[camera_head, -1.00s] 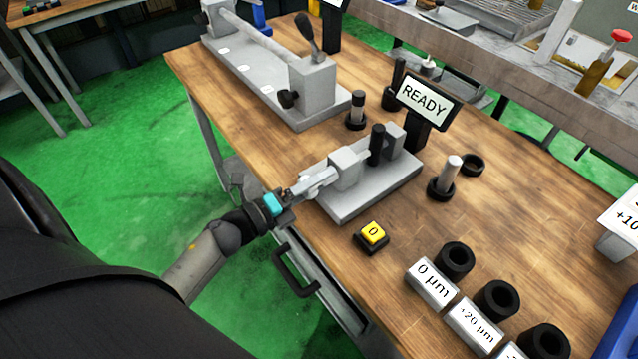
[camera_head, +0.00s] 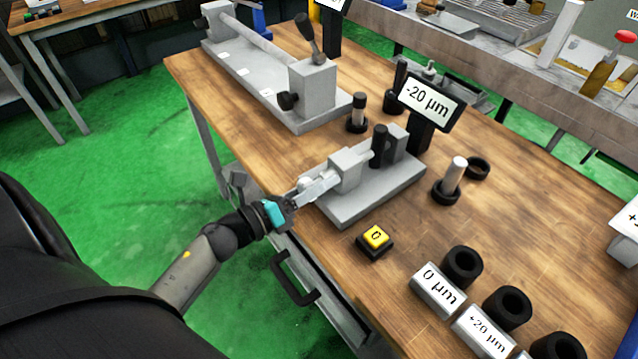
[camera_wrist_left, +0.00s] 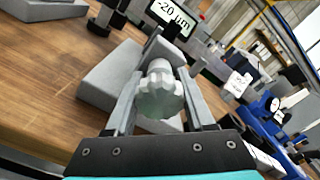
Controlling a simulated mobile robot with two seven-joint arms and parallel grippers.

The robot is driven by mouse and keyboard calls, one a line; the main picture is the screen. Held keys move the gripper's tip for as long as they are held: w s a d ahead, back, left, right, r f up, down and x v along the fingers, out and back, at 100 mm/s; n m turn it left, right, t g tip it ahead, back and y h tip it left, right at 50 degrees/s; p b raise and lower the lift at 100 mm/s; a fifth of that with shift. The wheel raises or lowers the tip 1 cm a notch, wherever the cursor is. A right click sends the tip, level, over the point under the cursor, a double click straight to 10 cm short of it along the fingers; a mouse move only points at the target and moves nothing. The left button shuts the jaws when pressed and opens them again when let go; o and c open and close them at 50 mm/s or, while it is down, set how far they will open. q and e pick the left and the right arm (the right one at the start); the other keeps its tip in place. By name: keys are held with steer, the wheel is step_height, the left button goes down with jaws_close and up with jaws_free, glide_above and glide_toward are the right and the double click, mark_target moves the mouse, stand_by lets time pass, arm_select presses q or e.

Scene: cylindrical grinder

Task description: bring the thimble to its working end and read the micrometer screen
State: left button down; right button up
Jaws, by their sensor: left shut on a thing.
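The micrometer (camera_head: 365,185) is a grey block fixture on the wooden table, with a black cylinder (camera_head: 380,146) standing in it. Its screen (camera_head: 431,101) stands behind it and reads "-20 µm"; the screen also shows at the top of the left wrist view (camera_wrist_left: 174,17). My left gripper (camera_head: 298,200) is at the fixture's near left end, shut on the thimble, a pale knobbed grip (camera_wrist_left: 160,92) seen between the two fingers in the left wrist view. The fingers partly hide the thimble in the head view. My right gripper is not in view.
A yellow "0" button (camera_head: 376,237) sits in front of the fixture. Ring holders and blocks labelled "0 µm" (camera_head: 438,290) and "+20 µm" (camera_head: 484,332) stand at the front right. A pale-topped pin (camera_head: 455,172) stands to the right. A larger grey bench fixture (camera_head: 285,85) is behind.

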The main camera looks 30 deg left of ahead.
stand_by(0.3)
arm_select(q)
steer(key=shift+c, duration=1.3)
jaws_free()
steer(key=v, duration=1.5)
steer(key=shift+s, duration=0.15)
steer(key=shift+f, duration=0.1)
